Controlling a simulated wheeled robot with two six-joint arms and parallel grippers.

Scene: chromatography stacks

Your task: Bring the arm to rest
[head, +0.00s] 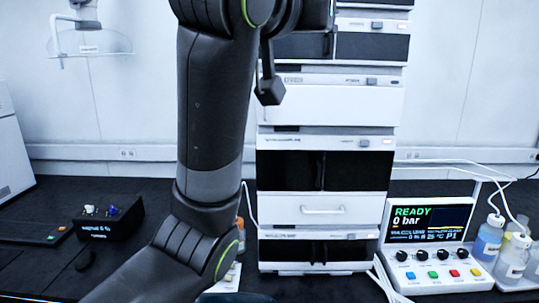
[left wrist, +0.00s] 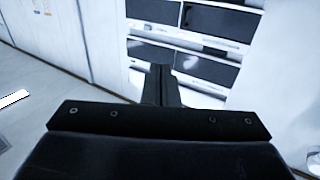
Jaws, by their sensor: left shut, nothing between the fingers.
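My left arm rises through the middle of the head view, in front of the chromatography stack (head: 325,205). My left gripper shows in the left wrist view (left wrist: 161,82), with its two dark fingers together and nothing between them. It points toward the stack's white and dark modules (left wrist: 200,65), apart from them as far as I can see. In the head view, a dark part of my arm hangs in front of the stack's upper left edge. My right gripper is in neither view.
A control unit (head: 437,275) reading READY, 0 bar stands right of the stack, beside capped bottles (head: 488,240). A black box (head: 108,218) sits on the dark bench at left. A clear shield (head: 90,42) is on the wall. My arm hides part of the bench.

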